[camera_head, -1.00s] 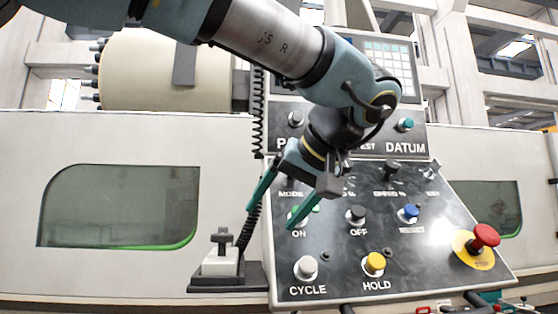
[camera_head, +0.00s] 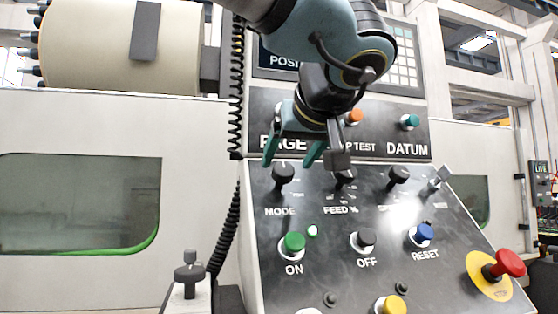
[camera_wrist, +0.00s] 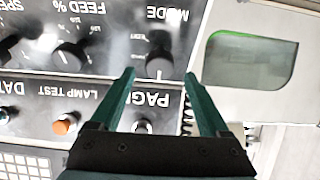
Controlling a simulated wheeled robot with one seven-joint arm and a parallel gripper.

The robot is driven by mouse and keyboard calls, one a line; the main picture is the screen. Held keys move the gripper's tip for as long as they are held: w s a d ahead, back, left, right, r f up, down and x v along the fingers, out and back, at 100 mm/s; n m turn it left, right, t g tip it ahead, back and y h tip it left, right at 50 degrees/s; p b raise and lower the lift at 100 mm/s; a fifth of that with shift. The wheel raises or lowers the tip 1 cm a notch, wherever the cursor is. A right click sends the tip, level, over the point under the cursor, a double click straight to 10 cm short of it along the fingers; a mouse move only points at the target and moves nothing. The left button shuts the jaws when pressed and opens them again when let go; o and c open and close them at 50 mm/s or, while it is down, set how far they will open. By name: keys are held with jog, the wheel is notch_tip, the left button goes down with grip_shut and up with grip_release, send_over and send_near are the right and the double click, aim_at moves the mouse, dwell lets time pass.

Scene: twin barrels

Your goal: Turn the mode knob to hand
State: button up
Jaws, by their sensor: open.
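The mode knob (camera_head: 283,174) is a black knob above the MODE label on the sloping panel. It also shows in the wrist view (camera_wrist: 159,62), upside down, with its white mark toward the PAGE label. The small position words around it are mostly too blurred to read. My gripper (camera_head: 291,157) is open, its two green fingers just above the knob in the head view. In the wrist view my gripper (camera_wrist: 160,76) has its fingertips to either side of the knob's mark end. Whether they touch the knob I cannot tell. Nothing is between the fingers.
The feed knob (camera_head: 344,178) is close on the right, partly behind my gripper. The green ON button (camera_head: 292,245) is below, with the OFF button (camera_head: 364,240) and blue RESET button (camera_head: 422,235) beside it. A red emergency button (camera_head: 504,264) is at lower right. A coiled cable (camera_head: 237,90) hangs left.

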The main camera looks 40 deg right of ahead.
aim_at(285, 168)
jog(key=p+x, duration=0.1)
jog(key=x, duration=0.4)
jog(key=shift+p, duration=0.35)
jog(key=shift+s, duration=0.1)
grip_shut()
